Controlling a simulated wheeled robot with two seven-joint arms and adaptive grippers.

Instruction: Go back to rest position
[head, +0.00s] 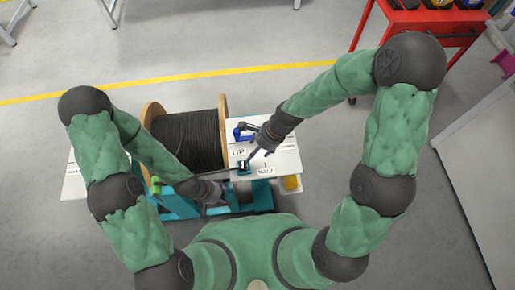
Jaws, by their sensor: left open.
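My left arm reaches in from the left, low across the front of the cable reel (187,140). My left gripper (218,192) is open near the reel stand's front, and nothing shows between its fingers. My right arm comes in from the right. My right gripper (258,153) points down over the white board (281,150) to the right of the reel; its fingers are too small to tell whether they are open. The reel has wooden flanges and dark cable wound on it. My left arm hides part of its lower front.
The reel sits on a teal stand (262,196). A blue tool (243,133) and a small dark block (244,167) are on the white board. A red table (425,18) stands at the back right, a pale cabinet (470,160) at the right. The floor behind is mostly free.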

